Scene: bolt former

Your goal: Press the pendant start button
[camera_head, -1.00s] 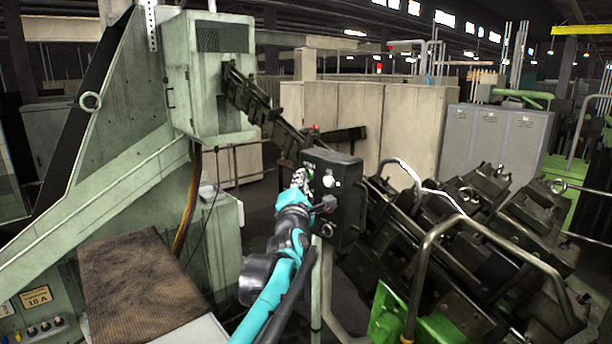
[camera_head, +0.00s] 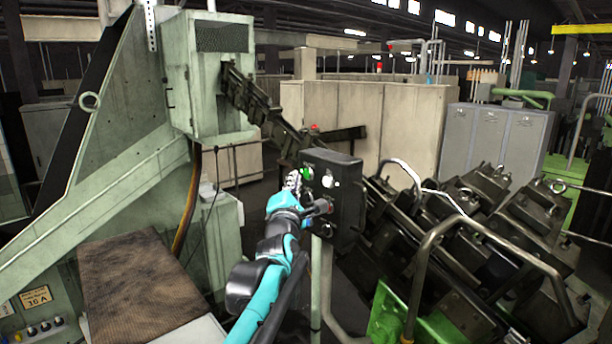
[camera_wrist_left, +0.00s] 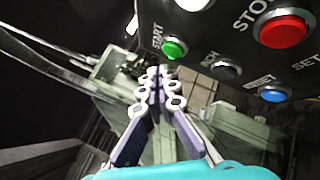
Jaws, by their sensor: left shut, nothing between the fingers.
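The green button (camera_head: 307,173) also shows in the head view. My left gripper (camera_head: 293,181) is beside the pendant's left edge. In the left wrist view its fingers (camera_wrist_left: 157,75) are shut and empty, with the tips just below and left of the green button. I cannot tell whether they touch it.
A green machine (camera_head: 120,150) with a brown mat (camera_head: 140,285) stands on the left. Dark tooling blocks (camera_head: 480,240) and a bent metal handrail (camera_head: 430,245) stand right of the pendant. Grey cabinets (camera_head: 495,140) are behind.

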